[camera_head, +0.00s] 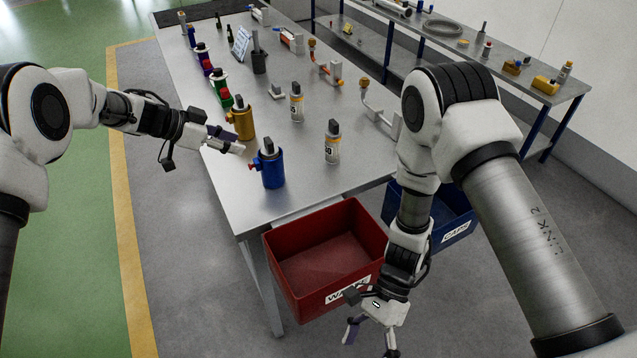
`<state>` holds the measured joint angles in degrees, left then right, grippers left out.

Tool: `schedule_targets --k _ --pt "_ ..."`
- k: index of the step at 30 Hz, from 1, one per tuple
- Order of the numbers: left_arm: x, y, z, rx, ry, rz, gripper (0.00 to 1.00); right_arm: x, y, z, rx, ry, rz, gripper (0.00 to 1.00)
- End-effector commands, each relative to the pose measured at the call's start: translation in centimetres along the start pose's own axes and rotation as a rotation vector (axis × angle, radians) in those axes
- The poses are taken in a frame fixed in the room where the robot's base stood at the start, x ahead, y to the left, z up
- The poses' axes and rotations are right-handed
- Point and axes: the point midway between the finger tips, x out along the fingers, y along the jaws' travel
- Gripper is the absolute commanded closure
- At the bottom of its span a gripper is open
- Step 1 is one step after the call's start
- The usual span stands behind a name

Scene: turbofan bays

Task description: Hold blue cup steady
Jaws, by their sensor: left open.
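The blue cup (272,170) stands upright near the front left corner of the metal table. It has a dark piece on top and a small red part on its left side. My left gripper (236,142) is open, to the upper left of the blue cup, beside the yellow cup (242,122). Nothing shows between its fingers, and it looks apart from the blue cup. My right gripper (371,338) hangs low in front of the red bin, with its fingers spread and empty.
More coloured cups, including a green one (226,98), line the table's left edge. Two labelled bottles (332,142) (296,103) stand right of the cups. A red bin (325,215) and a blue bin (455,235) sit by the table's front. Bare tabletop (300,175) lies right of the blue cup.

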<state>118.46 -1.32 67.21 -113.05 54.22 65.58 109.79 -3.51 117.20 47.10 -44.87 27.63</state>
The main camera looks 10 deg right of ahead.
Motion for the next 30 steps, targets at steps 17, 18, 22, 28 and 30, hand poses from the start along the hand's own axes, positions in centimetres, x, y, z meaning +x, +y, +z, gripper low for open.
schedule_targets --k 17,18,22,28,30 --pt "0.0 0.0 0.0 0.0 0.0 0.0 0.58 -18.4 -24.2 10.5 0.198 -0.551 -0.78 0.09" --pt "0.0 0.0 0.0 0.0 0.0 0.0 0.58 -20.3 -25.8 10.3 0.21 -0.565 -0.856 0.09" --pt "0.0 0.0 0.0 0.0 0.0 0.0 0.58 -25.3 -29.2 9.8 0.246 -0.602 -1.043 0.09" --pt "0.0 0.0 0.0 0.0 0.0 0.0 0.58 -27.9 -31.2 9.7 0.27 -0.624 -1.138 0.09" --pt "0.0 0.0 0.0 0.0 0.0 0.0 0.58 -27.6 -32.0 9.9 0.27 -0.623 -1.138 0.09"
